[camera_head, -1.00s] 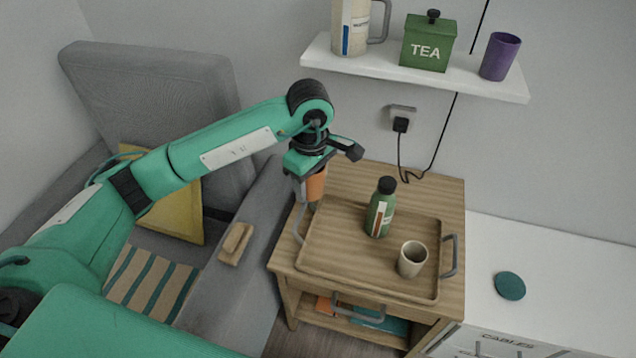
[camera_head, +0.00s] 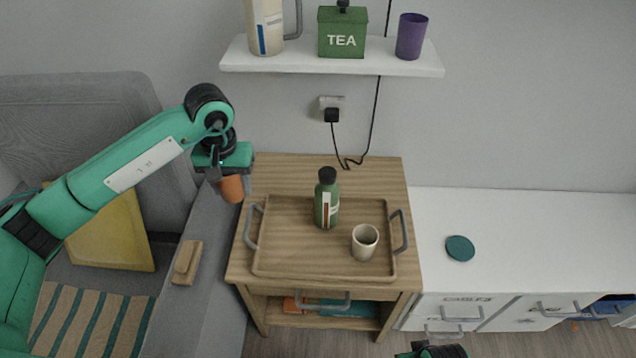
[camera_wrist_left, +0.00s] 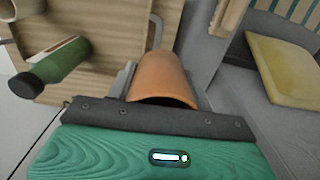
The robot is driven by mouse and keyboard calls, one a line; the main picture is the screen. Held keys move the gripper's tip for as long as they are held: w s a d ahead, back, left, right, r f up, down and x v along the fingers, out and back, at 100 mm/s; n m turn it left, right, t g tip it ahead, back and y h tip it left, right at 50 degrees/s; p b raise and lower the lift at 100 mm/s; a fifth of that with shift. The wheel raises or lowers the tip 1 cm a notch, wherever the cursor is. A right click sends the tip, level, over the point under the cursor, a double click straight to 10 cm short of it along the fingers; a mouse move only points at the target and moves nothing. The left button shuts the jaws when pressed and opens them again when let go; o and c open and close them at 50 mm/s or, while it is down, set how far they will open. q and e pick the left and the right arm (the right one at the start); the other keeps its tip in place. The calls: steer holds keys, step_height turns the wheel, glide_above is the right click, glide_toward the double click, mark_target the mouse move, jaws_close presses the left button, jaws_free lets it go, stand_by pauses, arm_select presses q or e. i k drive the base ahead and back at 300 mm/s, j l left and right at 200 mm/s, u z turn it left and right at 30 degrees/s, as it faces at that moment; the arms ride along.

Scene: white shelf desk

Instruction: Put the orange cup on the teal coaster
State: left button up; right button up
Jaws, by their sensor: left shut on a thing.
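The orange cup (camera_head: 231,189) is held in my left gripper (camera_head: 228,178), above the left edge of the wooden side table. The cup also shows in the left wrist view (camera_wrist_left: 162,80), in front of the gripper body, with its rim toward the camera. The teal coaster (camera_head: 460,248) lies flat on the white desk top to the right of the side table, with nothing on it. At the bottom edge of the head view a small dark and green part of mine shows, and its jaws cannot be made out.
The wooden tray (camera_head: 285,262) on the side table holds a green bottle (camera_head: 326,203) and a beige cup (camera_head: 364,243). A wall shelf (camera_head: 290,58) hangs above with a jug, tea tin and purple cup (camera_head: 411,38). The white desk (camera_head: 530,240) around the coaster is clear.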

mark_target(461, 248)
steer(key=k+l+z, duration=0.1)
steer(key=k+z, duration=0.15)
steer(key=k, duration=0.4)
steer(key=l+z, duration=0.1)
steer(key=z, duration=0.35)
steer(key=i+z, duration=0.15)
steer(key=z, duration=0.3)
steer(key=i+l+z, duration=0.1)
steer(key=z, duration=0.35)
steer(key=i, duration=0.75)
steer(key=l+z, duration=0.05)
steer(key=l, duration=0.05)
